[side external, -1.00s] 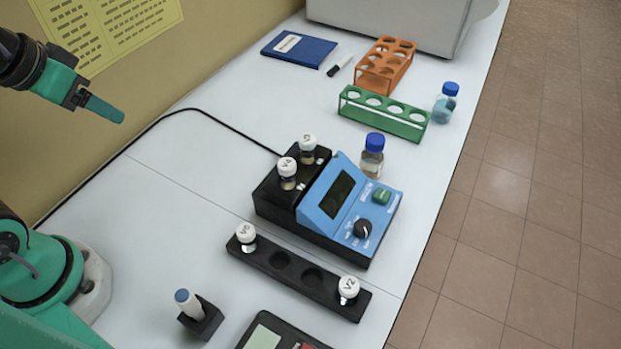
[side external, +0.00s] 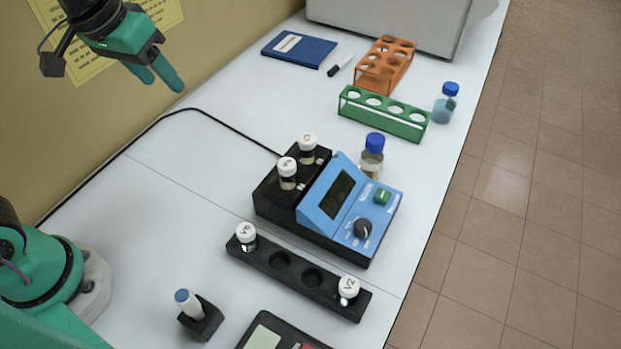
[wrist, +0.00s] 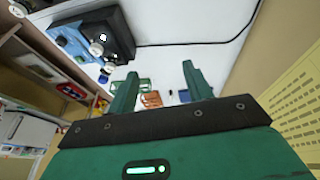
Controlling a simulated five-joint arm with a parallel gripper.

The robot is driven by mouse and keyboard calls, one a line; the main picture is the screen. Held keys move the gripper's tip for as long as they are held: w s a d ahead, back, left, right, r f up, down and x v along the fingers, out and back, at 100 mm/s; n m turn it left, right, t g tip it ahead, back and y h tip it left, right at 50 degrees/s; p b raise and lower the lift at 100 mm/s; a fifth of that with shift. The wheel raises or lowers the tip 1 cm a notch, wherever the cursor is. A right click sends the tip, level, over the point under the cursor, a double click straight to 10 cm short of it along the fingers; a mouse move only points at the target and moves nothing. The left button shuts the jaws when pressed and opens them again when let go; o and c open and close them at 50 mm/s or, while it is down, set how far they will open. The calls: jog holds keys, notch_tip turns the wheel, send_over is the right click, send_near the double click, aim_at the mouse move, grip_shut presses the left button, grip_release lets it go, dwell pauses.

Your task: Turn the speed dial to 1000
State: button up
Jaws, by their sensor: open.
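The blue and black device (side external: 340,205) stands in the middle of the bench. Its dark round dial (side external: 362,228) is on the sloped blue panel, near the front corner, below a green button (side external: 382,196). The dial's markings are too small to read. Two white-capped vials (side external: 288,170) stand in the black block of the device. My gripper (side external: 165,75) is open and empty, high at the upper left, well apart from the device. In the wrist view my gripper's two green fingers (wrist: 160,88) are spread, and the device (wrist: 85,40) shows at the upper left.
A black rack (side external: 300,277) with two vials lies in front of the device. A blue-capped bottle (side external: 372,155) stands close behind it. Green (side external: 385,112) and orange (side external: 385,65) racks stand farther back. The bench left of the device is clear except for a black cable (side external: 215,119).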

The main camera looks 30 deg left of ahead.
jog(key=w+d+f+g, duration=0.1)
jog(key=w+d, duration=0.4)
jog(key=d, duration=0.4)
jog(key=n+g+y, duration=0.1)
jog(key=g, duration=0.2)
send_near(363, 225)
jog(key=shift+a+f, duration=0.15)
jog(key=shift+a, duration=0.15)
jog(key=shift+s+d+f, duration=0.15)
jog(key=shift+d+f, duration=0.15)
jog(key=shift+d, duration=0.1)
jog(key=shift+f, duration=0.1)
jog(key=shift+f, duration=3.75)
jog(key=c, duration=1)
